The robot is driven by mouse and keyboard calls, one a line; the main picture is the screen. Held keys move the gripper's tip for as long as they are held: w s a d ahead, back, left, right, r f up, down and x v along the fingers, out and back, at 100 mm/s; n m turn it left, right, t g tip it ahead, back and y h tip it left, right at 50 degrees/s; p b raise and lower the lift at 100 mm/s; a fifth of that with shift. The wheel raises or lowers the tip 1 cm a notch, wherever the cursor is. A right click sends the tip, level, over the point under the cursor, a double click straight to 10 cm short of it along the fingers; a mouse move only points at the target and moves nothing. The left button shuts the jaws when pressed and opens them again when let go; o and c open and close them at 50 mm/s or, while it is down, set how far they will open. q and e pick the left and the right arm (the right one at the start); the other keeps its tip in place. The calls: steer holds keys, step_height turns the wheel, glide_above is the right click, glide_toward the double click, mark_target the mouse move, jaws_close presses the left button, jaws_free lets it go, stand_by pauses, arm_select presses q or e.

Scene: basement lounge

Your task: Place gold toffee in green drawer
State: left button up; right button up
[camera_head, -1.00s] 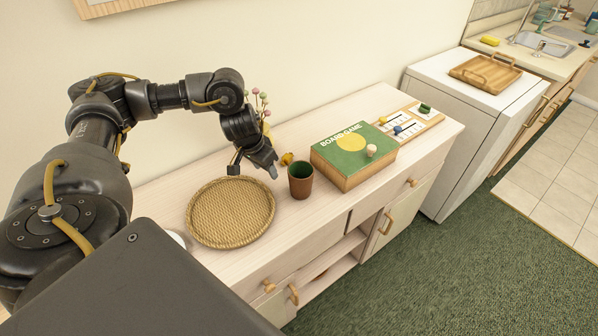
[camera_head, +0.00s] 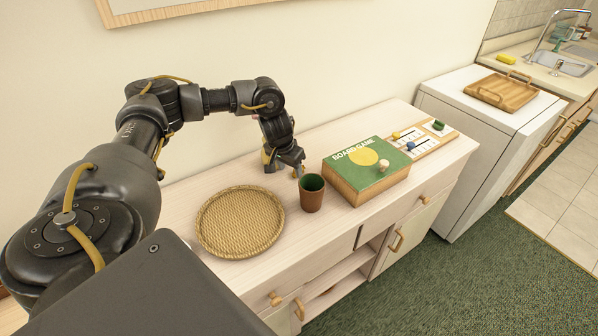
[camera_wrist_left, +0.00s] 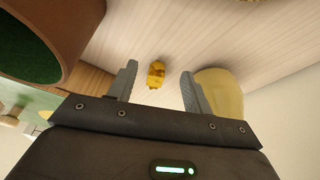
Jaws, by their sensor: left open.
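The gold toffee (camera_wrist_left: 157,74) is a small yellow-gold lump on the pale wooden top, seen in the left wrist view between my left gripper's fingers, apart from both. In the head view the gripper hides it. My left gripper (camera_head: 287,172) is open and empty, pointing down behind the brown cup; its spread fingertips also show in the wrist view (camera_wrist_left: 159,75). The sideboard's drawers, such as the one with a round knob (camera_head: 275,298), look shut. No drawer front looks clearly green. My right gripper is out of view.
A brown cup with a green inside (camera_head: 312,194) stands close to the gripper, and a yellow vase (camera_wrist_left: 222,95) is at its other side. A woven tray (camera_head: 240,222) lies left, a green board game box (camera_head: 366,170) right. The sideboard's front edge is clear.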

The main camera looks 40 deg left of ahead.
arm_select(q)
steer(key=w, duration=0.3)
steer(key=shift+w+a+r, duration=0.1)
steer(key=shift+w+a, duration=0.1)
steer(key=shift+w, duration=0.2)
steer(key=x, duration=0.2)
steer(key=shift+f, duration=0.6)
jaws_close()
